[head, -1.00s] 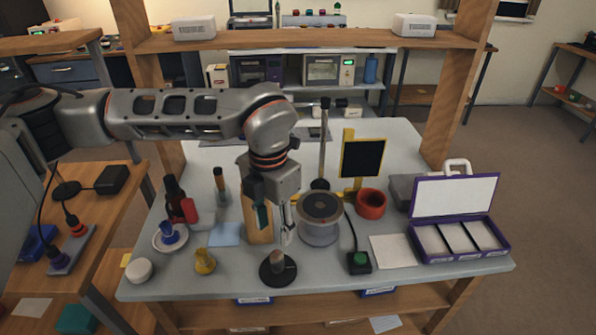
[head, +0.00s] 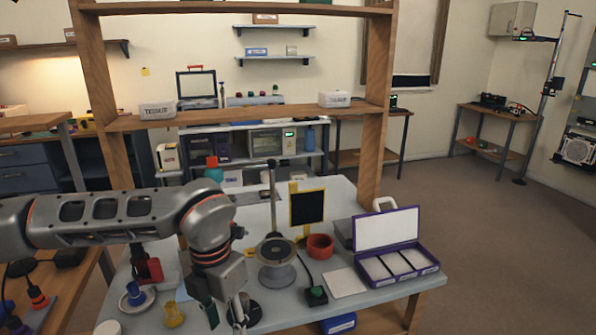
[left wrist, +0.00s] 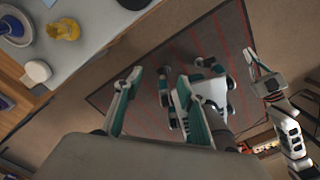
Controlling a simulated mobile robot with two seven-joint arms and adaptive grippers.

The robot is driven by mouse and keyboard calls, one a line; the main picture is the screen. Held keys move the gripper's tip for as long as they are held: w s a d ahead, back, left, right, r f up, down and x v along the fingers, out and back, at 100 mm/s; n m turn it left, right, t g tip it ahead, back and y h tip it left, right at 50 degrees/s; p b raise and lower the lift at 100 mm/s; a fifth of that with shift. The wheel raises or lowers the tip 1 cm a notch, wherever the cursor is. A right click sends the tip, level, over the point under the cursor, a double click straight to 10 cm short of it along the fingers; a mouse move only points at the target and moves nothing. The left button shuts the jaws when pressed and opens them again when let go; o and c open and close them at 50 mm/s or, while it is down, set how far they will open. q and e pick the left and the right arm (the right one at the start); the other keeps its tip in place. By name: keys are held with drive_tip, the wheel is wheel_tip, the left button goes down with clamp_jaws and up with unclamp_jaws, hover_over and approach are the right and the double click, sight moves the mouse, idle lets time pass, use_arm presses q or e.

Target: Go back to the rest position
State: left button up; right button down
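My left gripper (head: 224,318) hangs at the front edge of the workbench (head: 374,303) in the head view, below the silver arm coming in from the left.
A round stand (head: 277,272), a red ring (head: 320,247) and an open purple case (head: 413,270) stand on the bench. A yellow piece (head: 173,315) and a blue piece (head: 135,293) are left of my gripper. A striped mat (left wrist: 140,65) lies on the floor below.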

use_arm(q)
drive_tip(key=s+d+f+m+g+h, duration=0.1)
drive_tip(key=s+d+g+h, duration=0.25)
drive_tip(key=s+d, duration=0.45)
drive_tip(key=s+d+m+g+h, duration=0.15)
drive_tip(key=s+d+h, duration=0.3)
drive_tip(key=d, duration=0.55)
drive_tip(key=s+d+r+n+h, duration=0.2)
drive_tip(key=d+r+n+h, duration=0.5)
drive_tip(key=r+h, duration=0.4)
drive_tip(key=w+a+f+n+t+h, duration=0.15)
drive_tip(key=w+a+n+t, duration=0.35)
drive_tip(key=w+n+t, duration=0.75)
drive_tip(key=w+a+f+n+t+y, duration=0.3)
drive_tip(key=a+f+n+t+y, duration=0.6)
drive_tip(key=f+n, duration=0.3)
drive_tip(key=s+a+f+n+g+y, duration=0.2)
drive_tip(key=s+a+f+y, duration=0.1)
drive_tip(key=f, duration=0.6)
drive_tip(key=s+a+f+n+g+y, duration=0.2)
drive_tip(key=s+a+f+n+y, duration=0.1)
drive_tip(key=s+a+f, duration=0.3)
drive_tip(key=s+a+f+n+g+y, duration=0.2)
drive_tip(key=s+a+f, duration=0.3)
drive_tip(key=a+f, duration=0.3)
wheel_tip(320, 180, down, 4)
drive_tip(key=shift+a+n+y, duration=0.25)
drive_tip(key=shift+n+y, duration=0.3)
drive_tip(key=shift+n, duration=0.15)
